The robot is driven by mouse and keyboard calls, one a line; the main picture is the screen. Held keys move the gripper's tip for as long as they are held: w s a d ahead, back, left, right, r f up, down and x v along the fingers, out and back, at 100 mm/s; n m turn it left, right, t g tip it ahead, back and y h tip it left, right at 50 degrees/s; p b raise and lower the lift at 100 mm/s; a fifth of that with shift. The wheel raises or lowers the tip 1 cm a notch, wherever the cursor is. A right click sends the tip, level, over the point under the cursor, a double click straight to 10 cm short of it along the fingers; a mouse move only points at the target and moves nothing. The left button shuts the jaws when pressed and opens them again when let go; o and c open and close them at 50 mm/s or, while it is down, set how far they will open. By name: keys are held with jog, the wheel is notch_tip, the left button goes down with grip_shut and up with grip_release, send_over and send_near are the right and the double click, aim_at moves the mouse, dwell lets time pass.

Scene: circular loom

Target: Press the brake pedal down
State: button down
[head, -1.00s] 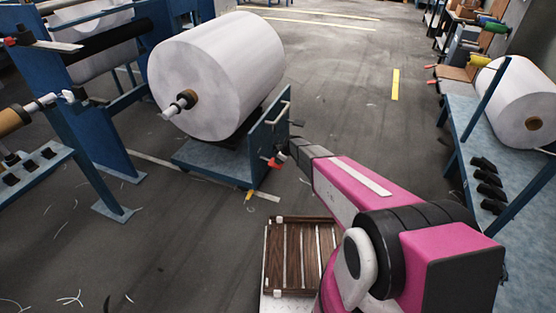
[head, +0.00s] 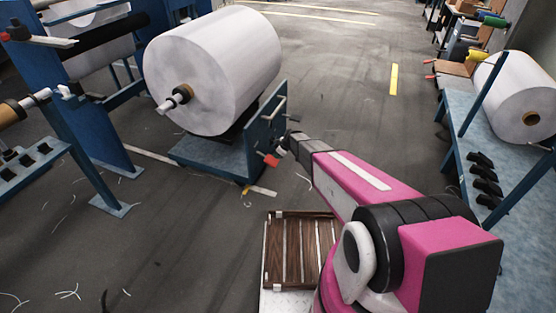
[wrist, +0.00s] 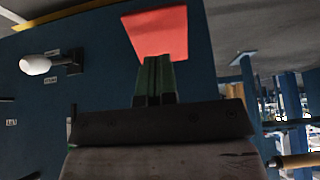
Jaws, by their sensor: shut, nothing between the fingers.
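The cart (head: 215,160) carries a large white roll and has an upright blue end panel (head: 266,128). A red flat plate (head: 271,160), which looks like the brake pedal, sticks out low on that panel. In the wrist view the red plate (wrist: 158,33) lies straight beyond my fingertips. My gripper (head: 284,146) is shut and empty, just to the right of the plate in the head view. Its green-grey fingers (wrist: 153,75) overlap the plate's edge in the wrist view. I cannot tell whether they touch it.
A white knob (wrist: 35,64) stands on the blue panel beside small labels. A yellow piece (head: 246,190) sits at the cart's lower corner. A blue frame (head: 95,150) stands left, and a bench (head: 470,130) with another roll stands right. Open floor lies between.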

jog(key=d+v, duration=0.1)
jog(key=v, duration=0.9)
jog(key=shift+s+d+f, duration=0.2)
jog(key=shift+f, duration=0.25)
jog(key=s+d+r+m+h, duration=0.1)
jog(key=s+d+r+m, duration=0.3)
jog(key=s, duration=0.6)
jog(key=s+d+r+m+g+h, duration=0.1)
jog(key=s+d+r+m+h, duration=0.1)
jog(key=s+d+r+m, duration=0.3)
jog(key=s+d+r+m+g+h, duration=0.1)
jog(key=s+d+r+m, duration=0.4)
jog(key=s+r, duration=0.5)
jog(key=s+d+h, duration=0.1)
jog(key=s+d, duration=0.1)
jog(key=s, duration=0.4)
jog(key=shift+d+r, duration=0.2)
jog(key=shift+r, duration=0.15)
